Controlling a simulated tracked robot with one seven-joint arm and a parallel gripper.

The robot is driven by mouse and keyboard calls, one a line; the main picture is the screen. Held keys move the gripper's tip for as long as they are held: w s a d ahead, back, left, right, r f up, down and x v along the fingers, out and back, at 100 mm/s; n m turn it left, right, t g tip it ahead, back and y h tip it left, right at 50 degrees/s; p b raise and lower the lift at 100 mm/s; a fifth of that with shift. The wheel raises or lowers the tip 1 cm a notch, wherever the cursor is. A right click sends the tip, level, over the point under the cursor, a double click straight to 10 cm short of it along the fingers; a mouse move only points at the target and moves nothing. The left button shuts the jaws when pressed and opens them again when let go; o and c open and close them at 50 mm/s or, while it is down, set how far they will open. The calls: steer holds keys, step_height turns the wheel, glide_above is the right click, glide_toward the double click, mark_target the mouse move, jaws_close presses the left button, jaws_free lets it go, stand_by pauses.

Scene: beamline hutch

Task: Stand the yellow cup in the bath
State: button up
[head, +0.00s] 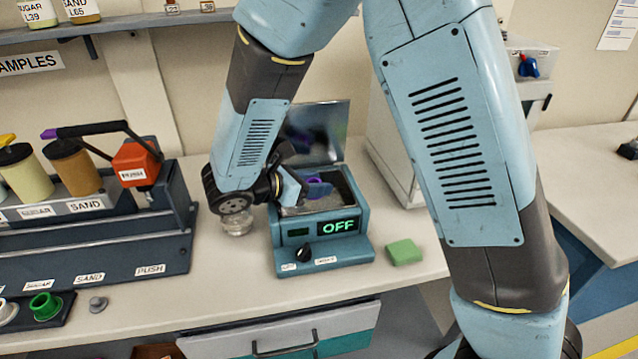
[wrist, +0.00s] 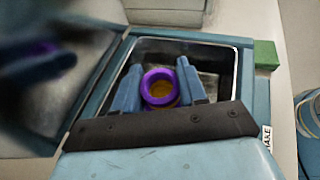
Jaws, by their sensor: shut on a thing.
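The bath (head: 325,222) is a blue box on the bench with its lid (head: 318,128) raised and a green OFF display. It also shows in the wrist view, its rim (wrist: 232,42) around an open basin. My gripper (wrist: 160,68) is shut on a purple-rimmed cup (wrist: 147,80), with brownish yellow inside it. The cup is upright, within the bath's opening as seen from above. In the head view the purple cup (head: 318,188) shows at the opening, partly hidden by my gripper (head: 300,188). I cannot tell whether it touches the bath floor. I see no plainly yellow cup.
A green block (head: 404,252) lies right of the bath. A small clear glass vessel (head: 237,222) stands left of it, below my wrist. A dispenser rack (head: 95,240) fills the left bench, with a green cup (head: 44,304) in front. The bench front is mostly clear.

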steer(key=shift+f, duration=0.35)
